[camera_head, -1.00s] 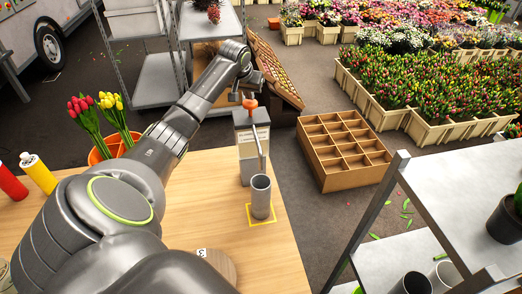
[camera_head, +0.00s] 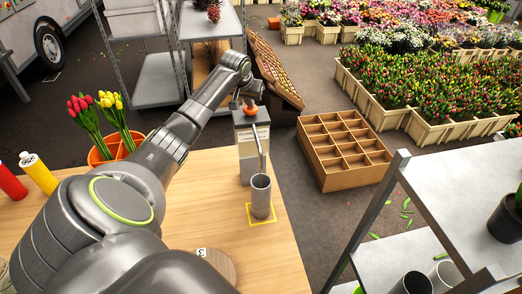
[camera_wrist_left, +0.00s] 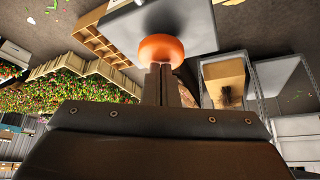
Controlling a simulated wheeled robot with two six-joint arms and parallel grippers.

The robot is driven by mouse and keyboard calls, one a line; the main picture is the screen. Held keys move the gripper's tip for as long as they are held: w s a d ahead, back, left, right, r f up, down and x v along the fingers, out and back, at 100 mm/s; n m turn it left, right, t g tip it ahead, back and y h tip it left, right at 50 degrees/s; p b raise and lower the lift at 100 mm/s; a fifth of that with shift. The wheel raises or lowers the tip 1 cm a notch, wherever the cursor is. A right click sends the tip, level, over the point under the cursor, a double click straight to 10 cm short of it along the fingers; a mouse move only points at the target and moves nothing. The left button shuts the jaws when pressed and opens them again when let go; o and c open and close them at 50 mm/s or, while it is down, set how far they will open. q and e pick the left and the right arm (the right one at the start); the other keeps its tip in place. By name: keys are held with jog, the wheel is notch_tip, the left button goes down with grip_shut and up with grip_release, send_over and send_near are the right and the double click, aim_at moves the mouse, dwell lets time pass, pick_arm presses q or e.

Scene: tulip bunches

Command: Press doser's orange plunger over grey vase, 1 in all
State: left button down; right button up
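The doser (camera_head: 252,150) is a grey and white box with a label and a thin spout, standing at the table's far right edge. Its orange plunger (camera_head: 251,112) sits low on top. The grey vase (camera_head: 261,197) stands upright below the spout, inside a yellow square outline. My left gripper (camera_head: 238,103) is at the plunger. In the left wrist view its fingers (camera_wrist_left: 161,72) are together with nothing between them, and their tips meet or overlap the orange plunger (camera_wrist_left: 161,48); exact contact is hard to tell. My right gripper is not in view.
A compartment crate (camera_head: 343,150) lies on the floor beyond. A shelf (camera_head: 450,200) stands at right.

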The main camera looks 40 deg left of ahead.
pick_arm(q)
notch_tip(320, 180, up, 7)
jog(key=shift+f+p, duration=0.1)
jog(key=shift+p, duration=0.2)
jog(key=shift+f, duration=0.1)
dwell(0.9)
